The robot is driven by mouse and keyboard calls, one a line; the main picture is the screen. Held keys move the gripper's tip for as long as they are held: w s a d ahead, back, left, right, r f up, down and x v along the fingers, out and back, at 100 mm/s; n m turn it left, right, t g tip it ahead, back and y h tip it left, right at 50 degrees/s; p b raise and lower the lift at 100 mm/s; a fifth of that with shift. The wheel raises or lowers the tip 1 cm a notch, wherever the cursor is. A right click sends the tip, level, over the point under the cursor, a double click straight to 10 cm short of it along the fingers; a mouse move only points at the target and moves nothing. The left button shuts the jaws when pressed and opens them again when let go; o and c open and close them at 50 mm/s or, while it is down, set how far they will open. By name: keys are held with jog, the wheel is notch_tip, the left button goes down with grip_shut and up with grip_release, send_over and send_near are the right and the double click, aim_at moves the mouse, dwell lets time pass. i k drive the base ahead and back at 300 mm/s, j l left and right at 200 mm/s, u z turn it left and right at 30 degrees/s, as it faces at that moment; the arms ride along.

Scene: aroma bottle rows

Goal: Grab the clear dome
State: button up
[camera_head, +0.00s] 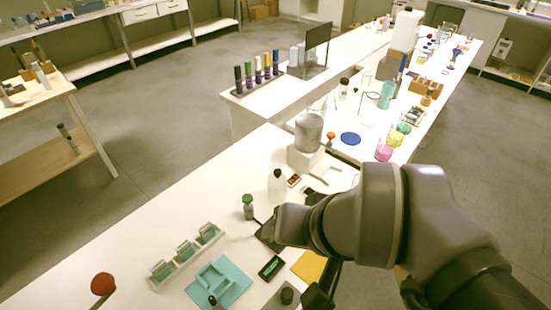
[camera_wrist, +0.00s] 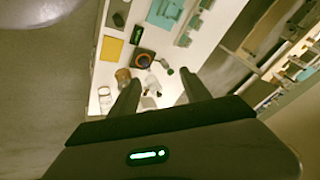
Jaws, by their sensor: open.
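The clear dome (camera_head: 308,131) looks like a rounded, greyish see-through shape on a white block, near the middle of the bench in the head view. I cannot make it out for certain in the wrist view. My gripper (camera_wrist: 158,82) is open, its two dark fingers spread with nothing held between them. It is over the near bench, to the lower left of the dome in the head view. A white bottle (camera_wrist: 152,86) shows beyond and between the fingers, farther down on the bench.
A green-capped bottle (camera_head: 248,206) and a clear bottle (camera_head: 277,186) stand by my wrist. A teal tray (camera_head: 217,283), a yellow pad (camera_head: 310,266) and a white rack (camera_head: 187,257) lie nearer. A dark blue disc (camera_head: 350,138) and pink glass (camera_head: 384,152) lie right of the dome.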

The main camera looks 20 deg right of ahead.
aim_at(277, 181)
jog(key=i+l+u, duration=0.2)
jog(key=l+u, duration=0.15)
jog(key=l, duration=0.25)
jog(key=i+l+u, duration=0.1)
jog(key=l+u, duration=0.3)
jog(key=l, duration=0.15)
jog(key=l+u, duration=0.35)
jog(key=l, duration=0.3)
